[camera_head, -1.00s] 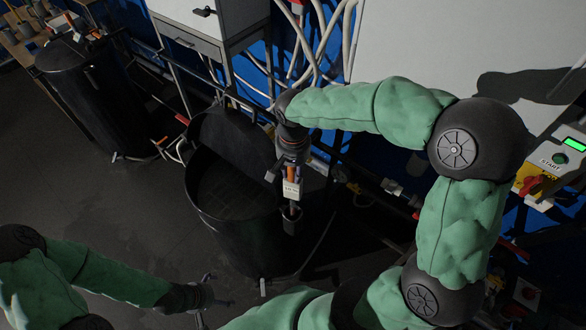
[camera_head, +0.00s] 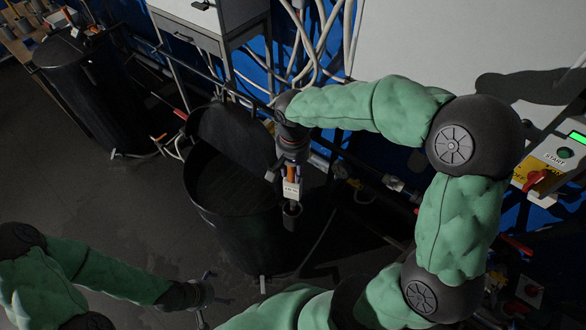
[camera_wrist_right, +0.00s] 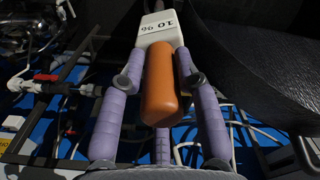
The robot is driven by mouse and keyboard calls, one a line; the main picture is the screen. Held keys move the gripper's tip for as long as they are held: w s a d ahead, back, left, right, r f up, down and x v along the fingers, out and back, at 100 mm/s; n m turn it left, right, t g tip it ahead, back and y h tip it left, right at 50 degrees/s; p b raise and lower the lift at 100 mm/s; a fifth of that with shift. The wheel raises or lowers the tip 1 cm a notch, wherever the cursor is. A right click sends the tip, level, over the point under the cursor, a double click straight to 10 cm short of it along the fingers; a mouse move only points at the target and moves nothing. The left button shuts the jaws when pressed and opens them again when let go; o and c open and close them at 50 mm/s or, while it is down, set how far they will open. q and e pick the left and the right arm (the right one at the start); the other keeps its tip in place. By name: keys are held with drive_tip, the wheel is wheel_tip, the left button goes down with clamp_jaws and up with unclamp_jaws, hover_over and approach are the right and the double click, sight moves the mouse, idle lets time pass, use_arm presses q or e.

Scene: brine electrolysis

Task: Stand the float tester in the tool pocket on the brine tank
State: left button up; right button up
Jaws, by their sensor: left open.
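The float tester has an orange handle (camera_head: 292,172) and a white block (camera_head: 291,189). In the right wrist view its orange handle (camera_wrist_right: 161,85) lies between my purple fingers, with the numbered white block beyond. My right gripper (camera_head: 290,165) is shut on it and holds it upright at the near right of the brine tank. The brine tank (camera_head: 235,230) is black and round, with its lid raised. The dark tool pocket (camera_head: 292,212) is on its right side, just below the white block; the tester's lower end is hidden. My left gripper (camera_head: 208,290) is open and empty at the lower left.
A second black tank (camera_head: 85,95) stands at the upper left. A white cabinet (camera_head: 190,35), pipes and cables stand behind the brine tank. A control box (camera_head: 552,165) with a START button is at the right. The floor (camera_head: 130,200) between the tanks is clear.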

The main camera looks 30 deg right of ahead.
drive_tip(key=shift+o, duration=1.1)
wheel_tip(320, 180, up, 12)
drive_tip(key=shift+s, duration=0.1)
idle(0.4)
